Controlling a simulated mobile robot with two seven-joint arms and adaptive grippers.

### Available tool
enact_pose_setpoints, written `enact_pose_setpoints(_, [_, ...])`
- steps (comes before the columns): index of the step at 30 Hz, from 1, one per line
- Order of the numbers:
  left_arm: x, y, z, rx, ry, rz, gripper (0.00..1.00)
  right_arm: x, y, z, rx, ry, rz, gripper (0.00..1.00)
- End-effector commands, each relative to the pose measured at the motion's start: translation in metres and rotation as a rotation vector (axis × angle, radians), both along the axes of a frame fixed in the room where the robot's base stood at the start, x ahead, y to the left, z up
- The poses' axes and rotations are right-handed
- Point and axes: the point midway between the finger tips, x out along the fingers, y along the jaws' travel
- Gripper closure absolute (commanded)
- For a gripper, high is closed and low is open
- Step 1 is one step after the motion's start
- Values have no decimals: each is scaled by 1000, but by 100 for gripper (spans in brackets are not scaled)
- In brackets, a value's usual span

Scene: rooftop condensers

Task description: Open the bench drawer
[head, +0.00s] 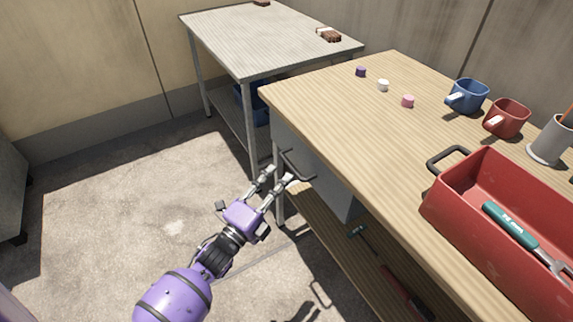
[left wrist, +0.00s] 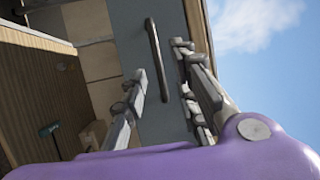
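The bench drawer (head: 338,186) is a grey-blue box under the wooden bench top, and it looks shut. Its dark bar handle (head: 298,166) stands out from its front near the bench's far left corner. My left gripper (head: 279,177) is open, with its fingertips just in front of the handle. In the left wrist view, the handle (left wrist: 155,52) lies between the two spread fingers (left wrist: 161,60), against the grey drawer front (left wrist: 125,30). I see no finger clearly touching it. My right gripper is in neither view.
On the bench top (head: 350,120) stand a red toolbox (head: 470,200), a blue mug (head: 468,95), a red mug (head: 508,118), a grey cup (head: 550,140) and small coloured caps (head: 383,85). A lower shelf (head: 345,250) holds tools. A grey table (head: 265,40) stands behind.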

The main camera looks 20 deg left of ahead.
Motion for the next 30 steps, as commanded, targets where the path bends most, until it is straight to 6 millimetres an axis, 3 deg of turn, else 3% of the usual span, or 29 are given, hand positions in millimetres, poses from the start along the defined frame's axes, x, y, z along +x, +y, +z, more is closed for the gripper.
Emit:
enact_pose_setpoints(3, [21, -6, 4, -2, -2, -1, 73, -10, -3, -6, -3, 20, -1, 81])
enact_pose_setpoints(9, [48, -13, 9, -3, 2, -1, 73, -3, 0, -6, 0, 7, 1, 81])
enact_pose_setpoints(16, [59, -15, 11, -2, 3, 0, 73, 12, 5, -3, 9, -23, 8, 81])
enact_pose_setpoints(22, [59, -15, 11, -3, 3, 0, 73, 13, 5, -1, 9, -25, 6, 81])
enact_pose_setpoints(28, [59, -15, 11, -3, 3, 0, 99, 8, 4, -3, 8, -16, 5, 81])
enact_pose_setpoints(30, [59, -15, 11, -3, 3, 0, 100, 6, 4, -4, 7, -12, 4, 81])
